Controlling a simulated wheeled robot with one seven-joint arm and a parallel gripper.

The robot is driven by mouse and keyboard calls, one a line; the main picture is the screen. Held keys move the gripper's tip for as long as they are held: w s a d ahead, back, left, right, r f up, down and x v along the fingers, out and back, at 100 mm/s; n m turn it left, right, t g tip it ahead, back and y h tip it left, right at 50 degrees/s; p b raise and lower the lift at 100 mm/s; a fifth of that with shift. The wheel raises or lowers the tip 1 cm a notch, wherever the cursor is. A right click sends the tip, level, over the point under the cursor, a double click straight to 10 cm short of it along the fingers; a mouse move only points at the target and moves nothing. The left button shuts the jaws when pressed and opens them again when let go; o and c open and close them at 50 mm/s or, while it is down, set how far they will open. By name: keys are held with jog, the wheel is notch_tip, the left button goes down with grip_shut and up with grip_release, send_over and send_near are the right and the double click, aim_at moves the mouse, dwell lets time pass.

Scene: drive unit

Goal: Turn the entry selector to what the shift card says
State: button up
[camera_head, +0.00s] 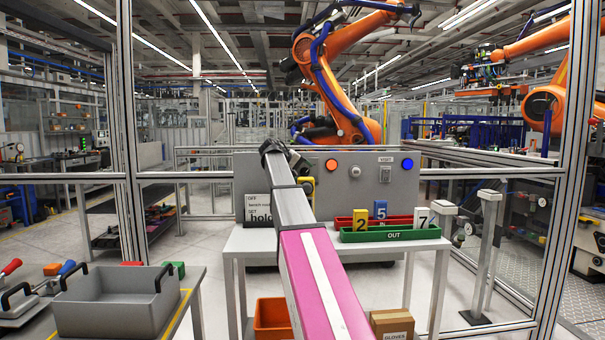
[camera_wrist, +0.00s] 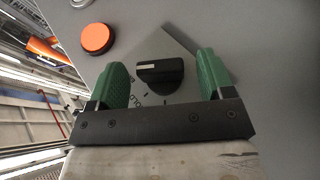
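The entry selector is a black knob (camera_wrist: 160,73) with a pale pointer line, on a grey square plate (camera_wrist: 178,45) in the wrist view. Part of a label that seems to read HOLD shows below left of the knob; other markings are hidden or too small. My gripper (camera_wrist: 162,64) is open, its green fingers either side of the knob with gaps showing. In the head view my arm hides the selector. The shift card (camera_head: 253,206), white and partly covered by my arm, shows OFF, a small line, SET and a large "hold".
The grey panel (camera_head: 370,205) carries an orange button (camera_head: 332,165), a blue button (camera_head: 408,163) and a VISIT switch (camera_head: 385,172). Below are a green OUT tray (camera_head: 395,235) and a red tray (camera_head: 400,220) with numbered blocks. A grey bin (camera_head: 115,305) stands at left.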

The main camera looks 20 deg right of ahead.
jog(key=v, duration=1)
jog(key=shift+a+r, duration=0.2)
jog(key=shift+a, duration=0.15)
jog(key=shift+s, duration=0.1)
